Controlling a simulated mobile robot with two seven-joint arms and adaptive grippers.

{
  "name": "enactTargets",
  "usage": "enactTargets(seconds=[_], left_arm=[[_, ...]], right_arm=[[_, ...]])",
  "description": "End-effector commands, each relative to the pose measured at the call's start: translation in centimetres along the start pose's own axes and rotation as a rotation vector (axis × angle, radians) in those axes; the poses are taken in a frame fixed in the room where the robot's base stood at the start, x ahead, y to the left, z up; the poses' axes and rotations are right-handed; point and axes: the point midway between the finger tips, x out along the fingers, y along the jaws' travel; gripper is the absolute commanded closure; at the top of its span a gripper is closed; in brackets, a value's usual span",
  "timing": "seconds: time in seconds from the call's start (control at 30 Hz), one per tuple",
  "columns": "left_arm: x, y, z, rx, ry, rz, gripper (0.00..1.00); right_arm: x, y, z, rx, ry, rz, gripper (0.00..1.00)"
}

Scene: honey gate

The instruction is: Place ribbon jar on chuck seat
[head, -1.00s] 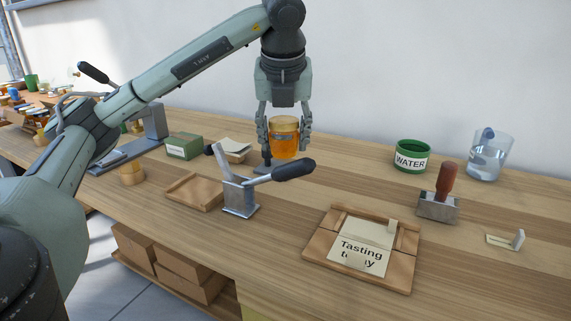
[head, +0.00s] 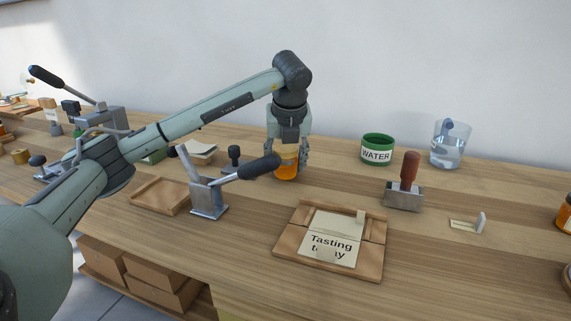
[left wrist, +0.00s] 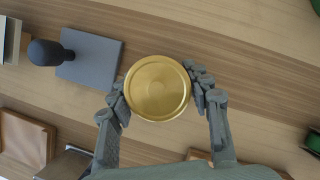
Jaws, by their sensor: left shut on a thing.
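The jar (head: 287,170), with amber contents, is in my left gripper (head: 288,160), upright and low over the bench behind the clamp handle. I cannot tell whether its base touches the wood. In the left wrist view its round gold lid (left wrist: 158,88) sits between the fingers of the left gripper (left wrist: 160,92), which are shut on its sides. No ribbon can be made out. I cannot tell for sure which thing is the chuck seat; a metal lever stand (head: 115,118) is at the back left, partly hidden by my arm. My right gripper is not in view.
A lever clamp (head: 208,197) with a black handle stands in front of the jar. A grey plate with a black knob (left wrist: 90,57) is beside it. A wooden tray (head: 155,196), a framed sign (head: 330,245), a stamp (head: 404,190), a green WATER pot (head: 377,148) and a glass (head: 450,145) surround clear wood.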

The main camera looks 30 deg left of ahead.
Motion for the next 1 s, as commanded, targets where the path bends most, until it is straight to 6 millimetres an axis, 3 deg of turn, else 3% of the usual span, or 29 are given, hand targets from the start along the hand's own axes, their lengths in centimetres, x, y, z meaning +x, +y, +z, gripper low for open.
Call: enactTargets(seconds=[0.43, 0.47, 0.6, 1.0], left_arm=[[0.83, 0.00, -0.35, -0.001, -0.002, -0.003, 0.88], [0.82, 0.01, -0.36, 0.000, -0.001, -0.002, 0.49], [0.79, 0.01, -0.36, 0.000, -0.001, -0.002, 0.32], [0.34, -0.02, -0.21, 0.000, -0.001, -0.003, 0.31]], right_arm=[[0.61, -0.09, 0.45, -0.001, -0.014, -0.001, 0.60], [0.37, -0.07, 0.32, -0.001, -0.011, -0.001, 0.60], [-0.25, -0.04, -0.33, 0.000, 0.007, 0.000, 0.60], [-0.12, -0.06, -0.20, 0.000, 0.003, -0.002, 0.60]])
